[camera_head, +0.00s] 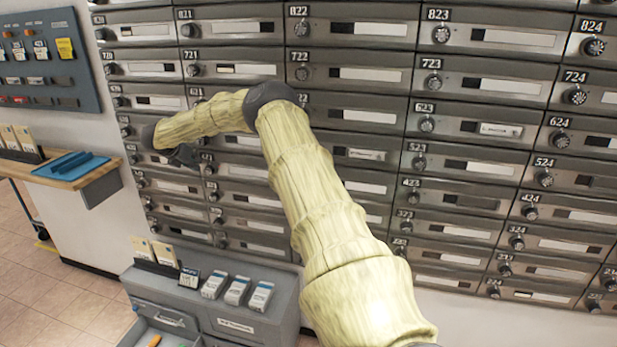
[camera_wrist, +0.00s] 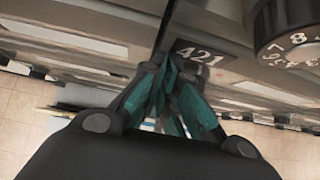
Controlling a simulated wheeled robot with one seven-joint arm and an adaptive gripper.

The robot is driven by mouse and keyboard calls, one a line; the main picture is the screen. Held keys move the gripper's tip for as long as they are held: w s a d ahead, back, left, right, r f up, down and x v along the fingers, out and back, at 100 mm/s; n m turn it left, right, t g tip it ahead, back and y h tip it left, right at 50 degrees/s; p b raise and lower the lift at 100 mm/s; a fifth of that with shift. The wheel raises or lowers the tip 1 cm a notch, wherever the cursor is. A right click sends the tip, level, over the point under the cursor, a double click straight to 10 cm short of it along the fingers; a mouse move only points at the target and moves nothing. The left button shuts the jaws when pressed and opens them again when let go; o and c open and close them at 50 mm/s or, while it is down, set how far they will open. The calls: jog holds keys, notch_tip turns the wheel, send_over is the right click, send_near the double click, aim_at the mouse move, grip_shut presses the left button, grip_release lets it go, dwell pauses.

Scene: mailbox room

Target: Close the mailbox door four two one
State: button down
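The door of mailbox 421 (camera_head: 240,170) is in the second column from the left in the head view, partly hidden by my arm. It looks about flush with its neighbours there, but I cannot tell if a small gap remains. In the wrist view its 421 number plate (camera_wrist: 200,52) is close ahead, tilted, with a round numbered dial (camera_wrist: 285,38) to the right. My gripper (camera_wrist: 170,75) has its teal fingertips together, with nothing seen between them, close to the plate's left edge. I cannot tell if they touch. In the head view my gripper (camera_head: 185,156) is small and dark.
Rows of mailbox doors fill the wall. A wooden shelf (camera_head: 75,175) with a blue tray (camera_head: 70,165) is at the left. A grey cabinet (camera_head: 225,310) with small boxes and an open drawer (camera_head: 160,332) stands below. Tiled floor is clear at the lower left.

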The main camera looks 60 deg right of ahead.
jog(key=shift+d+r, duration=0.35)
jog(key=shift+d, duration=0.1)
jog(key=shift+a+f, duration=0.1)
jog(key=shift+a, duration=0.15)
jog(key=s+a+r+b, duration=0.2)
jog(key=a+r, duration=0.4)
jog(key=a, duration=0.5)
jog(key=shift+s+r+b, duration=0.25)
jog(key=shift+s+b, duration=0.05)
jog(key=shift+b, duration=0.45)
